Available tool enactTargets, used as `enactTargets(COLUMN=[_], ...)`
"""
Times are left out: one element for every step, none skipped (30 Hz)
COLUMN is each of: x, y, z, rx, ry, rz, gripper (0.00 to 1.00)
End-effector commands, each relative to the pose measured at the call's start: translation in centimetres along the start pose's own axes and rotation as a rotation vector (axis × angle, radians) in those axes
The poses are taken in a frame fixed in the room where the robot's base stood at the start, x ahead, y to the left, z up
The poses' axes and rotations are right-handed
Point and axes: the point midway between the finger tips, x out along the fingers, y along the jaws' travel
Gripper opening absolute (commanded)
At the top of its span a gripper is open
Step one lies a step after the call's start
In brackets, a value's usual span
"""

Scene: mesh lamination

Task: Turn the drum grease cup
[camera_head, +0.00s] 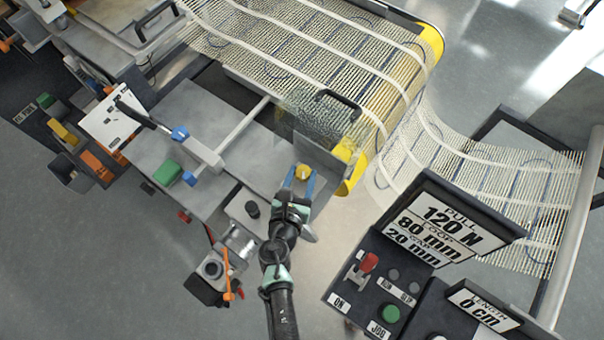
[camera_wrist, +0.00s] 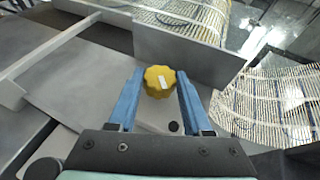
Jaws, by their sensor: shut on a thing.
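The drum grease cup (camera_head: 303,172) is a yellow knob with a scalloped edge, on the grey machine body beside the drum's yellow end. In the wrist view the grease cup (camera_wrist: 160,81) shows a white mark on its top and sits between the tips of my blue fingers. My gripper (camera_head: 301,177) reaches it from the front and is shut on it. The gripper also shows in the wrist view (camera_wrist: 157,88), with one finger on each side of the cup. The cup's underside is hidden.
A mesh web (camera_head: 300,45) runs over the drum and down to the right. A sign panel (camera_head: 438,225) and a control box with a red lever (camera_head: 369,262) stand right of my arm. A black handle (camera_head: 338,103) on a clear guard is behind the cup.

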Motion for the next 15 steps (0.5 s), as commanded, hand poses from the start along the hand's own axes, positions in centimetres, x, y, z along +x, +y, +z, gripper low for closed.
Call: enactTargets(x=[0.02,0.04,0.06,0.06,0.09,0.13,0.13,0.18,0.18,0.22,0.25,0.27,0.30,0.32,0.34], y=[0.22,0.28,0.32,0.39,0.42,0.48,0.53,0.61,0.68,0.72,0.77,0.81,0.83,0.88,0.96], z=[0.03,0.03,0.04,0.03,0.02,0.01,-0.02,0.01,-0.06,-0.05,-0.03,-0.08,-0.07,-0.10,-0.10], rx=[0.011,0.019,0.030,0.038,0.048,0.060,0.070,0.081,0.094,0.105,0.114,0.127,0.136,0.146,0.158], ry=[-0.001,-0.001,-0.001,-0.001,-0.001,-0.001,-0.001,-0.002,-0.002,-0.002,-0.002,-0.002,-0.002,-0.002,-0.002], rz=[-0.024,-0.043,-0.070,-0.091,-0.113,-0.145,-0.168,-0.191,-0.223,-0.247,-0.270,-0.302,-0.325,-0.347,-0.376], gripper=[0.00,0.00,0.00,0.00,0.00,0.00,0.00,0.00,0.00,0.00,0.00,0.00,0.00,0.00,0.00])
